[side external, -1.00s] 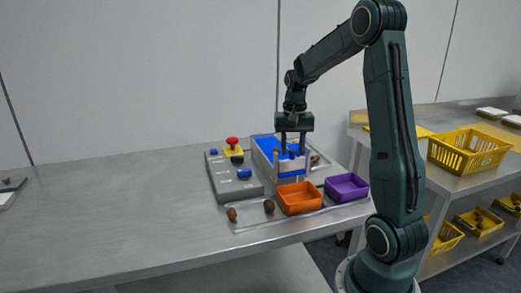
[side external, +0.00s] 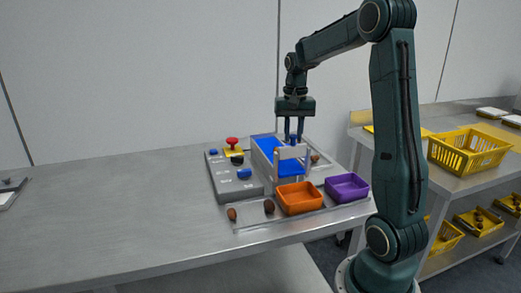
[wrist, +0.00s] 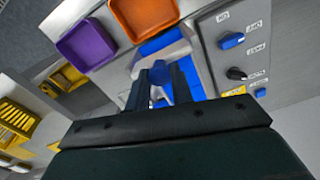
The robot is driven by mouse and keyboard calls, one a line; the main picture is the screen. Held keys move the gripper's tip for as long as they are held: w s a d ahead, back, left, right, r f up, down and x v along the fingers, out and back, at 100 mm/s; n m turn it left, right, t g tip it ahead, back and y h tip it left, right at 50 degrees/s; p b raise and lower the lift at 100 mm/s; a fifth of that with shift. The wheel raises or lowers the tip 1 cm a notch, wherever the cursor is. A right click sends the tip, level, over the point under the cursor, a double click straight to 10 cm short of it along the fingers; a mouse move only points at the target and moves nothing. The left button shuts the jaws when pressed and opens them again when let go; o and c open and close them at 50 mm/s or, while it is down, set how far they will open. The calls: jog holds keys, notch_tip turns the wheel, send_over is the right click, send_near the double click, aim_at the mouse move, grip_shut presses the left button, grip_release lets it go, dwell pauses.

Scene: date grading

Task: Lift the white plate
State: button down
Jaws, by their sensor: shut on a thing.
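The white plate (side external: 291,153) stands upright like a gate between two pale posts across the blue belt (side external: 264,148), its lower edge raised clear of the belt. My gripper (side external: 294,138) is above it, pointing down, with its fingers shut on the plate's top. In the wrist view my gripper's fingers (wrist: 165,82) reach toward the gate, and their tips hide most of the grip. Blue surface shows below the raised plate in the side view.
An orange tray (side external: 300,211) and a purple tray (side external: 347,196) stand just in front of the gate. A grey control box (side external: 236,190) with a red button (side external: 232,141) stands left. Two dates (side external: 269,206) (side external: 232,214) lie at the front. The table's left is clear.

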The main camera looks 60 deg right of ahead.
aim_at(293, 135)
jog(key=c, duration=1.6)
grip_release()
jog(key=shift+r, duration=0.3)
jog(key=shift+o, duration=1.2)
jog(key=shift+f, duration=0.1)
notch_tip(293, 135, up, 14)
